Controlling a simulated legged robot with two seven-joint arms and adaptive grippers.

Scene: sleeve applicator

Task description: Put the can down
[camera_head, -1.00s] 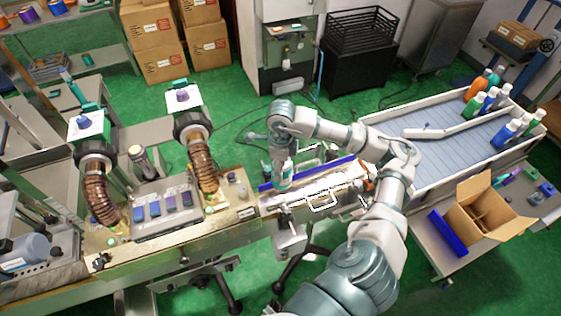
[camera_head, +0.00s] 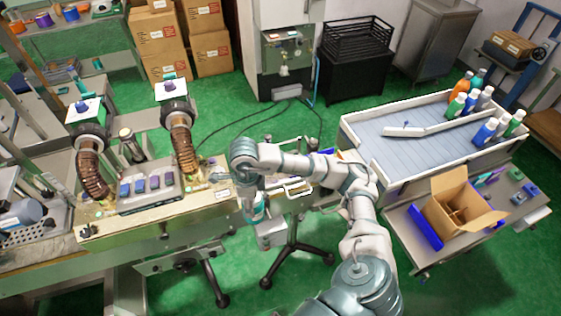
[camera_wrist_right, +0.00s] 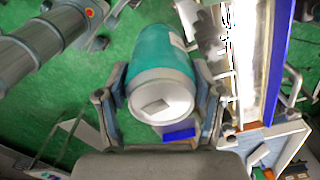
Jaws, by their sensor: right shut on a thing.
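The can (camera_wrist_right: 165,72) is teal with a pale end that faces the camera in the right wrist view. My right gripper (camera_wrist_right: 160,100) is shut on it, one finger on each side. Green floor shows around the can there, and the conveyor lies to its right, apart from it. In the head view my right gripper (camera_head: 252,205) is at the front edge of the conveyor line, near its right-hand section, and the can is mostly hidden by my wrist. My left gripper is not in view.
A long machine bench (camera_head: 150,215) with two coiled hoses runs to the left. A white-walled table (camera_head: 400,150) with several bottles stands at the right, mostly clear at its near left. An open cardboard box (camera_head: 455,210) sits on a cart in front of it.

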